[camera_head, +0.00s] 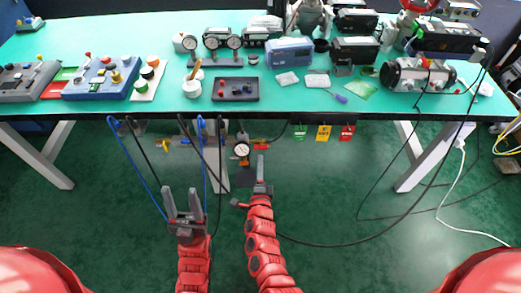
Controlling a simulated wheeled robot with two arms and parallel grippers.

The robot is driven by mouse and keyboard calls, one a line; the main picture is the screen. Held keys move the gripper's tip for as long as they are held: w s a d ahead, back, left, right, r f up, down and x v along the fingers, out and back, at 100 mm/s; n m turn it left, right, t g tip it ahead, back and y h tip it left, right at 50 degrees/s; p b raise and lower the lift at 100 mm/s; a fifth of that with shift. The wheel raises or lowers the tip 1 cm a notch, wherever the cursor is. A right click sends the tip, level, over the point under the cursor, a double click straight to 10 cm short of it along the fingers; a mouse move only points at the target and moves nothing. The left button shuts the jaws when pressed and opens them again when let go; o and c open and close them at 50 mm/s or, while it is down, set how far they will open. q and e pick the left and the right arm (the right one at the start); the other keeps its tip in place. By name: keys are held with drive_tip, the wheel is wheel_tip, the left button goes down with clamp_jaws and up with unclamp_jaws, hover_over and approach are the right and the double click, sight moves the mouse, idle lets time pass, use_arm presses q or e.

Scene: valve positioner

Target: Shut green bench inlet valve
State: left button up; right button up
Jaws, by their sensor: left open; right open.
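A row of small pipe fittings runs under the front edge of the bench, with a yellow handle (163,143), a round white gauge (241,149) and a red handle (262,146). I cannot clearly make out a green valve handle among these fittings; the inlet valve is too small or hidden. My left gripper (180,191) is open and empty, below and in front of the left part of the fittings. My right gripper (260,170) is just below the gauge and red handle, pointing at the bench. Its fingers overlap in this view, and no held thing shows.
The green-topped bench (130,40) carries control boxes, gauges, white pots and a silver cylinder actuator (418,75). Green (300,133), yellow (324,133) and red (347,134) tags hang at its front. Blue hoses (143,168) and black cables hang near my grippers. The floor at right is mostly open.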

sight(261, 147)
drive_tip(key=w, duration=0.6)
drive_tip(key=shift+w, duration=0.15)
clamp_jaws()
